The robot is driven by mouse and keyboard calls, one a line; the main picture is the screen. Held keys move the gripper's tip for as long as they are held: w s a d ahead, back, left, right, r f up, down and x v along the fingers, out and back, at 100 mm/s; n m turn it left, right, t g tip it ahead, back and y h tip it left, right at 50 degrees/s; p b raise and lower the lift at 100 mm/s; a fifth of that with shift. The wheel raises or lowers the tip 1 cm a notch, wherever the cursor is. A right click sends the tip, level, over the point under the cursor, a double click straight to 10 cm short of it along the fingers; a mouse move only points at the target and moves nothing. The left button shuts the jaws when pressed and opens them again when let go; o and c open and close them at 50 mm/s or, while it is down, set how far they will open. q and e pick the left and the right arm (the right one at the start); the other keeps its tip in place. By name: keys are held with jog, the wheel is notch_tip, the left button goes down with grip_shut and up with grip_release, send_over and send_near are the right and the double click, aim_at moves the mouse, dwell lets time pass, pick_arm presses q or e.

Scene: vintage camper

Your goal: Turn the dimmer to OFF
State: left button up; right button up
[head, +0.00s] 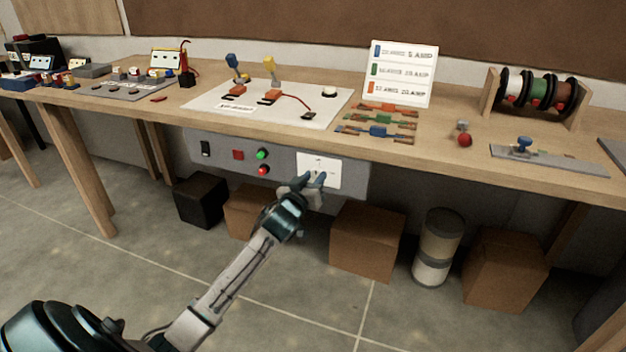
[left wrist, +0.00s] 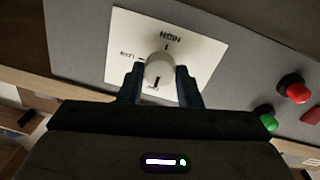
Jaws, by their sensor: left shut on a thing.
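The dimmer is a white square plate (head: 334,170) on the grey panel under the workbench's front edge. It also shows in the left wrist view (left wrist: 203,47), where its lettering is upside down. The round white knob (left wrist: 160,68) stands at the plate's middle. My left gripper (head: 316,180) is shut on the knob, one finger on each side. A dark line shows at the knob's lower edge in the wrist view. My right gripper is not in view.
Left of the dimmer, the panel (head: 222,140) carries a black switch (head: 206,149), a red square button (head: 238,155), and green (head: 262,153) and red (head: 264,170) round buttons. Cardboard boxes (head: 366,240) stand below. The floor in front is clear.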

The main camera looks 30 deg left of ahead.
pick_arm(q)
jog(key=shift+f, duration=0.15)
jog(key=o, duration=1)
jog(key=shift+s, duration=0.1)
jog(key=s, duration=0.3)
jog(key=s+d, duration=0.1)
jog(key=s, duration=0.3)
jog(key=s+d+b, duration=0.1)
jog(key=s, duration=0.2)
jog(key=shift+s, duration=0.25)
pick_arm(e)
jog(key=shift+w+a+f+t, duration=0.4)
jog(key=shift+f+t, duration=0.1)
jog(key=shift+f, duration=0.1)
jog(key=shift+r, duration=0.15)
